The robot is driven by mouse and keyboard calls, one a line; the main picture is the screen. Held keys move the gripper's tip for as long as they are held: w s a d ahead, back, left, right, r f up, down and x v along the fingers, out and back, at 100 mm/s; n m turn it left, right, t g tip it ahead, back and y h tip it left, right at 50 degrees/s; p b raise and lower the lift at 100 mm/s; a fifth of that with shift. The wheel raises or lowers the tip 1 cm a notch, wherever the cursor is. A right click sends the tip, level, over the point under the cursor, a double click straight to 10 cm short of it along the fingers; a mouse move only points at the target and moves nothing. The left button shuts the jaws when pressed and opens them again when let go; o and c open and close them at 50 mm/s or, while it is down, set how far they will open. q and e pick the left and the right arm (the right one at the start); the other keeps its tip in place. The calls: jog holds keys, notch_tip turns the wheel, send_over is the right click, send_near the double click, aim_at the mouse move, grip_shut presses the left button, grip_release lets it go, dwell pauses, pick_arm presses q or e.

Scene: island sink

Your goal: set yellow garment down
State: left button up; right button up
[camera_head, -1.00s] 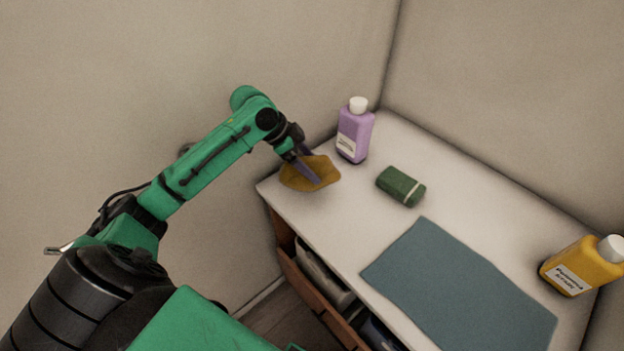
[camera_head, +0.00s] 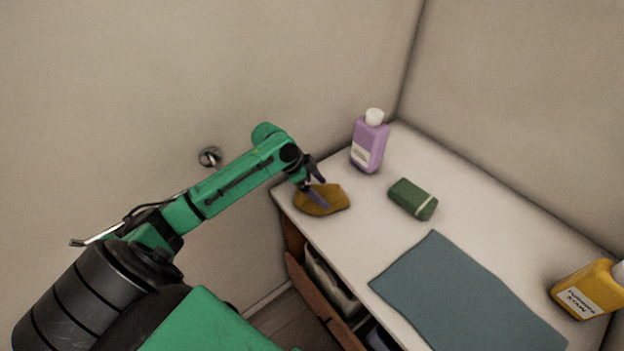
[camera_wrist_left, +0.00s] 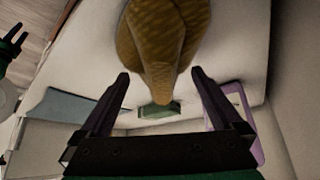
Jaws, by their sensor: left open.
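The yellow garment (camera_head: 328,200) is a mustard-coloured crumpled bundle on the far left corner of the white counter top. In the left wrist view the garment (camera_wrist_left: 160,45) shows folds and a ribbed texture, beyond the fingertips. My left gripper (camera_head: 317,190) is at the garment in the head view, its fingers over it. In the left wrist view my left gripper (camera_wrist_left: 158,78) has its two fingers wide apart, with the lower end of the garment between or just past the tips. Whether a finger touches it is unclear.
A purple bottle (camera_head: 369,145) stands behind the garment, near the wall. A green block with a pale band (camera_head: 412,199) lies to its right. A blue-grey mat (camera_head: 465,300) and a yellow bottle (camera_head: 588,290) are further right. A drawer (camera_head: 312,300) stands open below the counter.

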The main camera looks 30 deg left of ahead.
pick_arm(q)
jog(key=b+v, duration=0.1)
jog(key=v, duration=1)
jog(key=shift+b, duration=0.35)
jog(key=shift+s, duration=0.1)
